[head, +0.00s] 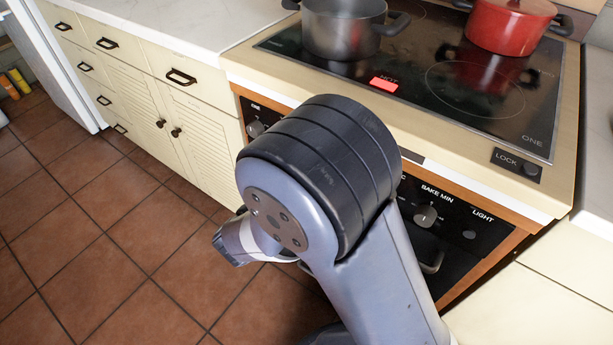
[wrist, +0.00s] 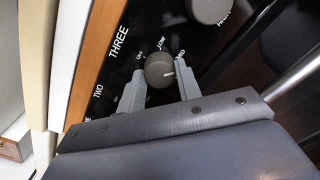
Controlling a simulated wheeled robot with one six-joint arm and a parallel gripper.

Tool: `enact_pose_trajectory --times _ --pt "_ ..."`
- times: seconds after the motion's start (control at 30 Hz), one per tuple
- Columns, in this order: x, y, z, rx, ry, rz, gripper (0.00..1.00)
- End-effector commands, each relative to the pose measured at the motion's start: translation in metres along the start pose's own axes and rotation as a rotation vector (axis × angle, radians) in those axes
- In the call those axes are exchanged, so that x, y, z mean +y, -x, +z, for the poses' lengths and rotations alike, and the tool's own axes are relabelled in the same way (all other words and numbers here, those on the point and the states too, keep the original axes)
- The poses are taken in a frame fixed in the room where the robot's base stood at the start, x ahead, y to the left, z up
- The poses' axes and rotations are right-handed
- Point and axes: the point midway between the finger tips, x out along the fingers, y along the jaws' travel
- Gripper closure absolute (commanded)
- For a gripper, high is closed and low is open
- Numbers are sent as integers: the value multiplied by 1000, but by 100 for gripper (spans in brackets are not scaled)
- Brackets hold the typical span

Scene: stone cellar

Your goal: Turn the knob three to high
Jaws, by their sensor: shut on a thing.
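In the wrist view, knob three (wrist: 158,70) is a dark round knob beside the printed word THREE. OFF, LOW and a partly covered label ending in D are printed around it. Its white mark points right, toward the partly covered label. In the head view my own arm hides knob three and my gripper.
Another knob (wrist: 209,8) sits close by in the wrist view. In the head view, the cooktop (head: 425,120) shows a red HOT light (head: 384,84), a grey pot (head: 340,28) and a red pot (head: 508,25). A bake knob (head: 426,216) is on the oven panel. Tiled floor is clear at left.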

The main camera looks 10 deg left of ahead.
Motion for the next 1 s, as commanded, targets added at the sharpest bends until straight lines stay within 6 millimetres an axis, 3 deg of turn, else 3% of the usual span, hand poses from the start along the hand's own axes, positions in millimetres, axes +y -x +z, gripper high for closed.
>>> enact_pose_trajectory --times 0.6,1.0 --pt "-5 0 -4 -2 -574 0 90" --pt "-2 0 -2 -2 -803 -1 90"
